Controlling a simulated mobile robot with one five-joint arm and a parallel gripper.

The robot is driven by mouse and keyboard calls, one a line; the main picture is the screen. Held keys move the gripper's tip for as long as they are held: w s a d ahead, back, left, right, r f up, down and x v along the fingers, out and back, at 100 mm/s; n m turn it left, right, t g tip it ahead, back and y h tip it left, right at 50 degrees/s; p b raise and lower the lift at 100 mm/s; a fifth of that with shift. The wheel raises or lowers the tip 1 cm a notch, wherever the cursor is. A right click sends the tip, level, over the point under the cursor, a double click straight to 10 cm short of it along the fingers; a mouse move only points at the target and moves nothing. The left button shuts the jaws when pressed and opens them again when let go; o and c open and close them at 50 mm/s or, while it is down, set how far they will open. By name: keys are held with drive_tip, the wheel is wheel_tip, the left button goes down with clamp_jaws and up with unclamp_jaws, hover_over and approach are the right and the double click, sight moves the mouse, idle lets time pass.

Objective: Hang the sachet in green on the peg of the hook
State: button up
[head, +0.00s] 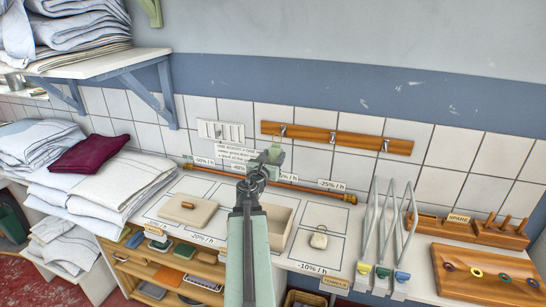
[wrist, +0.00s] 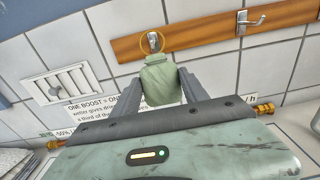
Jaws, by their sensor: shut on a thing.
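My gripper (wrist: 162,88) is shut on the green sachet (wrist: 160,82), a small pale green pouch with a thin yellow loop (wrist: 141,47) standing up from its neck. In the wrist view the loop rings the image of a metal hook (wrist: 153,40) on the wooden rail (wrist: 200,33). I cannot tell whether the loop is around the peg or only in front of it. In the head view my gripper (head: 262,170) is raised before the wall, with the sachet (head: 275,154) at its tip, just below the left hook (head: 283,130). My gripper partly hides the sachet.
Two more hooks (head: 332,137) (head: 385,145) on the rail are bare. A white vent (head: 221,131) and a printed sign are to the left. A copper-coloured rod (head: 310,190) runs low along the wall. A cream sachet (head: 319,238) lies on the counter; upright metal frames (head: 385,235) stand right.

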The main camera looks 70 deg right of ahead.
drive_tip(key=shift+w+d+f, duration=0.1)
drive_tip(key=shift+w+d, duration=0.15)
drive_tip(key=shift+d, duration=0.7)
drive_tip(key=shift+w+d+f+b, duration=0.1)
drive_tip(key=shift+d+f+b, duration=0.2)
drive_tip(key=shift+d, duration=0.45)
drive_tip(key=shift+d+f+b, duration=0.25)
drive_tip(key=shift+d+b, duration=0.05)
drive_tip(key=shift+d, duration=0.5)
drive_tip(key=shift+w+d+f+b, duration=0.1)
drive_tip(key=shift+d+f+b, duration=0.2)
drive_tip(key=shift+d, duration=0.45)
drive_tip(key=shift+s, duration=0.1)
drive_tip(key=o, duration=1.4)
